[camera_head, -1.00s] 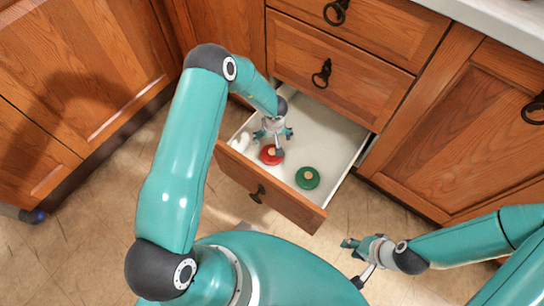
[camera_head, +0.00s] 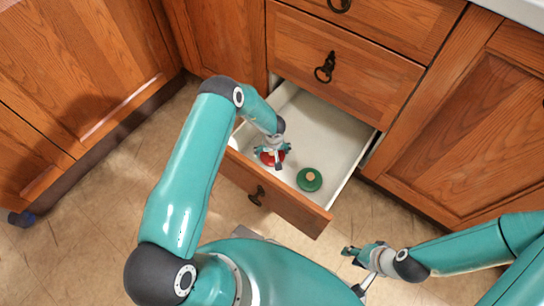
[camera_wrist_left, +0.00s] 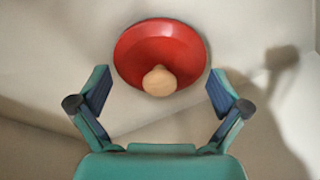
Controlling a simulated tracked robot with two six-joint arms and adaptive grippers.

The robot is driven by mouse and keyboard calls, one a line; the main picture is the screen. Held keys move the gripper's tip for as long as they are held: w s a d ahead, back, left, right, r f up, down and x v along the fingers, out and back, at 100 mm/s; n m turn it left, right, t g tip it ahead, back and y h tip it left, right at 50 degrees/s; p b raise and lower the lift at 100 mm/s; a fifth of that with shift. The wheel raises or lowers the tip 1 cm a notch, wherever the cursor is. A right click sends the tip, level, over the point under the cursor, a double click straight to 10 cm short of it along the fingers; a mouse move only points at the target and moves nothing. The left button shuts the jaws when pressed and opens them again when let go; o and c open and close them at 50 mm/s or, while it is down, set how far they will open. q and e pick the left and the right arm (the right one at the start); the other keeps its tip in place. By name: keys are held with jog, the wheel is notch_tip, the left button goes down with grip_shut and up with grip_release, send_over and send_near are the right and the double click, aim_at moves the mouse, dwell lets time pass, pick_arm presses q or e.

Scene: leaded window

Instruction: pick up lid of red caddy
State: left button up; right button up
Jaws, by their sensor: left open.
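The red lid (camera_head: 266,159), a round disc with a pale wooden knob, lies in the open drawer. In the left wrist view the red lid (camera_wrist_left: 160,45) sits ahead of the fingertips, with its knob between their lines. My left gripper (camera_head: 272,152) is open above the lid and partly covers it in the head view. Its two fingers also show in the left wrist view (camera_wrist_left: 160,88), spread apart with nothing held between them. My right gripper (camera_head: 350,256) is outside the drawer at the lower right, and whether its jaws are open is unclear. The red caddy's body is not recognisable.
A green lid (camera_head: 309,179) with a wooden knob lies to the right in the same drawer. The drawer's front panel (camera_head: 270,193) stands out over the floor. Closed drawers and cabinets surround it.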

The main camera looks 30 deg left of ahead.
pick_arm(q)
jog(key=c, duration=1.1)
